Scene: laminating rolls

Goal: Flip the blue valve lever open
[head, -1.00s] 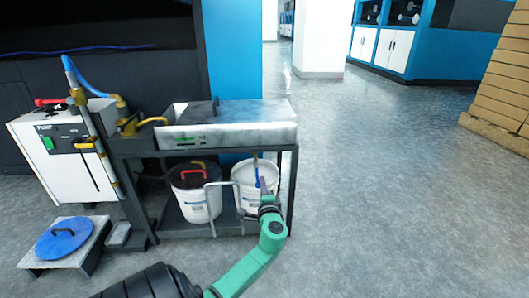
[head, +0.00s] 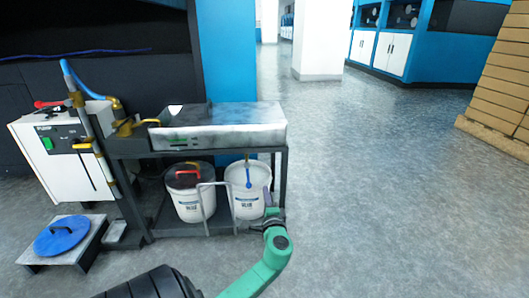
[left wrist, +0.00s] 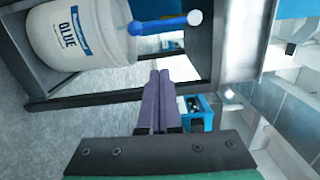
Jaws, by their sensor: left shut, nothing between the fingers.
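The blue valve lever (head: 248,178) hangs below a yellow pipe stub under the steel tray, in front of the right white bucket (head: 240,205). In the left wrist view the lever (left wrist: 160,26) shows as a blue bar with a white-blue ball end, beyond my fingertips. My left gripper (head: 267,192) is to the right of the lever and a little lower, apart from it. Its purple fingers (left wrist: 158,73) are closed together and empty. The left wrist view shows a gap between fingers and lever. My right gripper is not in view.
A second white bucket (head: 188,200) with a dark lid and red handle stands to the left. Grey bent rails (head: 216,208) stand before the buckets. The dark table frame (head: 282,178) has a leg near my gripper. Open floor (head: 400,190) lies to the right.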

